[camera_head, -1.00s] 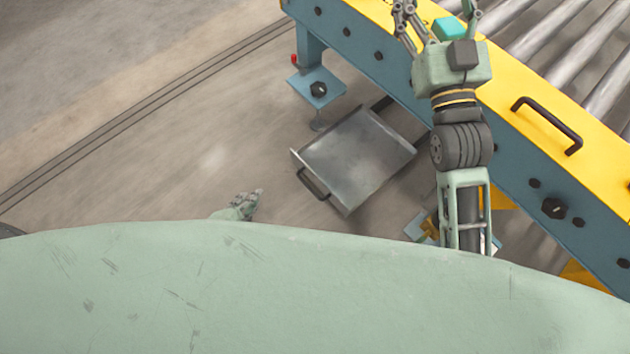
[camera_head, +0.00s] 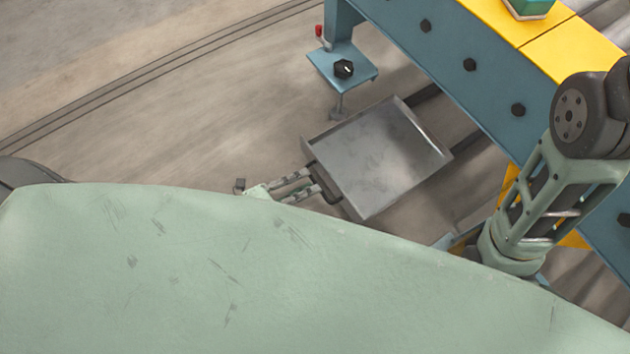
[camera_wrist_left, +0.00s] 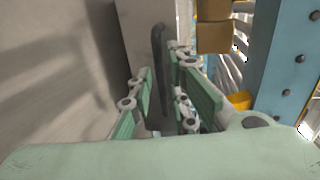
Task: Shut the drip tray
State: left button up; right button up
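The drip tray (camera_head: 385,160) is a grey, shallow metal tray standing out from under the blue and yellow conveyor frame. Its dark handle (camera_head: 326,186) is on the near-left side, facing my left gripper. My left gripper (camera_head: 308,183) is at the handle, its two fingers spread, partly hidden by my green body. In the left wrist view the dark handle bar (camera_wrist_left: 160,70) stands between the two open green fingers (camera_wrist_left: 163,85), with the tray's pale front (camera_wrist_left: 137,40) beyond. Contact cannot be told. My right gripper is out of view; only its arm shows at the right.
The conveyor's blue side beam (camera_head: 440,75) with a yellow top (camera_head: 500,22) runs diagonally above the tray. A blue leg foot (camera_head: 342,68) with a black knob and red part stands beyond the tray. The floor to the left is clear.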

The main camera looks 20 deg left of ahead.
aim_at(314, 181)
pick_arm(q)
jog(key=shift+b+x, duration=0.5)
jog(key=shift+x, duration=1.2)
jog(key=shift+c, duration=0.3)
grip_shut()
